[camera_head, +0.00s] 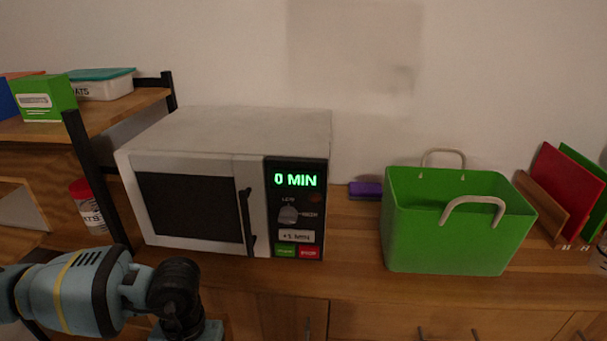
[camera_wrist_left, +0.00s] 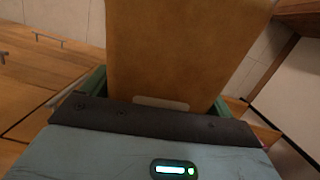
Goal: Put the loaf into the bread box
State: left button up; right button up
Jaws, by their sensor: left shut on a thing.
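A tan-brown, flat-sided block, which looks like the loaf (camera_wrist_left: 185,50), fills the upper middle of the left wrist view. My left gripper (camera_wrist_left: 158,97) is shut on it, with a green finger showing on either side. The block's far end runs out of the picture. In the head view only my left arm shows at the lower left; the gripper and the block are out of frame. I cannot make out a bread box for certain in either view. My right gripper does not show.
A microwave (camera_head: 200,132) reading "0 MIN" stands on the wooden counter (camera_head: 355,235). A green open bin (camera_head: 455,245) with pale handles is to its right. Red and green boards (camera_head: 562,185) stand at the far right. A shelf (camera_head: 110,110) with boxes is at the left.

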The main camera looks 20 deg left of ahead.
pick_arm(q)
jog(key=w+d+r+m, duration=0.3)
jog(key=d+m, duration=0.2)
jog(key=d, duration=0.4)
notch_tip(320, 180, up, 15)
jog(key=w+t+p, duration=0.1)
jog(key=w+p, duration=0.1)
jog(key=p, duration=0.5)
jog(key=shift+w+d+f+t+y, duration=0.15)
jog(key=shift+w+t+y, duration=0.05)
jog(key=shift+t+y, duration=0.2)
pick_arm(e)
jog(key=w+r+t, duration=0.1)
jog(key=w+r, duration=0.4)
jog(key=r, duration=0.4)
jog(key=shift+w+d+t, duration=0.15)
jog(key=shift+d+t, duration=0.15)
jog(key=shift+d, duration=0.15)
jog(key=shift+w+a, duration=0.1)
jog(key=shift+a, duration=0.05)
